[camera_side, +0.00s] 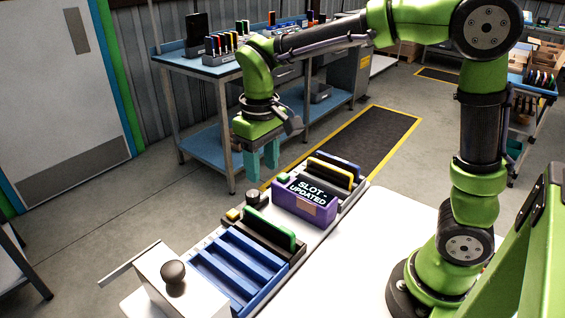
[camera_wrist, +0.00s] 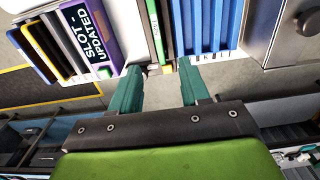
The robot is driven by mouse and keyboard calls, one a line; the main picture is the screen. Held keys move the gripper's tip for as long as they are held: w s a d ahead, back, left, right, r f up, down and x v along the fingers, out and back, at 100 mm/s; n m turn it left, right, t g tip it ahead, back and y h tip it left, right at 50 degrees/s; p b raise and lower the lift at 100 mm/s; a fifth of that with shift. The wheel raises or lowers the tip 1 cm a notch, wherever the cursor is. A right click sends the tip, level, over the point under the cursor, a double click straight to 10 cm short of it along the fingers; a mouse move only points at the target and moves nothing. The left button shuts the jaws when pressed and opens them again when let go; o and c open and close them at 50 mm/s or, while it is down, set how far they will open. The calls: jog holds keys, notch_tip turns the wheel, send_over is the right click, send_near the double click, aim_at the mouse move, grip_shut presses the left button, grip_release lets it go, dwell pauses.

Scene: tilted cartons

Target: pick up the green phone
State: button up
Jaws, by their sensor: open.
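The green phone (camera_side: 270,228) stands on edge in a black holder (camera_side: 262,238) on the white bench, between the blue slotted rack and the purple box. It also shows in the wrist view as a narrow green strip (camera_wrist: 154,28) at the top middle. My gripper (camera_side: 262,166) is open and empty, its two teal fingers pointing down. In the side view it appears above and behind the row, apart from the phone. In the wrist view my gripper (camera_wrist: 155,72) has its fingers spread, with the phone's near end beyond the gap between them.
A blue rack (camera_side: 238,262) with empty slots stands beside the phone. A purple box (camera_side: 305,200) reading "SLOT - UPDATED" stands on the other side, with yellow (camera_side: 331,171) and blue (camera_side: 346,163) upright items behind. A grey box with a black knob (camera_side: 173,272) stands at the front.

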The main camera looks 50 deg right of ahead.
aim_at(267, 219)
notch_tip(267, 219, down, 11)
jog(key=shift+s+f, duration=0.1)
jog(key=shift+f, duration=0.05)
jog(key=shift+s+d+f, duration=0.1)
jog(key=shift+d+f, duration=0.05)
jog(key=shift+f, duration=1.2)
jog(key=shift+d+f, duration=0.15)
jog(key=shift+f, duration=1.15)
grip_shut()
